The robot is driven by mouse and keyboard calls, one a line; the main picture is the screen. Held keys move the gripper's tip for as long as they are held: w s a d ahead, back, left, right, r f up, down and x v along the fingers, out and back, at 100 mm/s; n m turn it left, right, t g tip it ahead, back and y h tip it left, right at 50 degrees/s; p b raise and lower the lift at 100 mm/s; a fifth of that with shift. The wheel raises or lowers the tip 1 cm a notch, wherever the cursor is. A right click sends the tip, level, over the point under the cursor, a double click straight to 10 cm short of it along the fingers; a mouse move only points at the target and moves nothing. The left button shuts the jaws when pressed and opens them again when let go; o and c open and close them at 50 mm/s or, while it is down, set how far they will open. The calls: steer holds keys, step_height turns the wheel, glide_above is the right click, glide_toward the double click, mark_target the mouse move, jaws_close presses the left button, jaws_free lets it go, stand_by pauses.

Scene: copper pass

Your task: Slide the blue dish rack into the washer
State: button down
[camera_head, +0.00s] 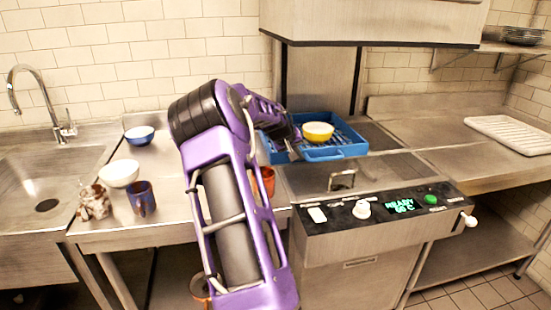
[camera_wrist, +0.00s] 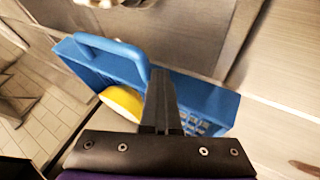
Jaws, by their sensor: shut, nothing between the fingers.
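The blue dish rack (camera_head: 345,152) sits beneath the washer's raised hood (camera_head: 375,25), toward the left and back of the washer bed. I cannot tell whether its left end is fully over the bed. A yellow bowl (camera_head: 318,132) stands in the rack. My gripper (camera_head: 293,142) is at the rack's left part in the head view, partly hidden by my arm. In the wrist view my gripper (camera_wrist: 160,80) is shut and empty, its fingers in front of the rack (camera_wrist: 207,97), close to its raised blue handle and the yellow bowl (camera_wrist: 122,101). Contact is unclear.
The washer's control panel (camera_head: 385,206) shows a green READY display. On the left counter are a white bowl (camera_head: 119,173), a blue bowl (camera_head: 139,135), a blue mug (camera_head: 142,198) and a brown-white mug (camera_head: 94,202). An orange cup (camera_head: 266,181) is beside my arm. The right counter holds a white mat (camera_head: 512,134).

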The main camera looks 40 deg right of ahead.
mark_target(333, 151)
steer(key=s+d, duration=0.2)
steer(key=d, duration=0.1)
steer(key=s+d, duration=0.2)
steer(key=d, duration=0.2)
steer(key=s+d, duration=0.2)
steer(key=d, duration=0.1)
steer(key=shift+s+d+p, duration=0.15)
steer(key=shift+d+p, duration=0.05)
steer(key=shift+p, duration=0.2)
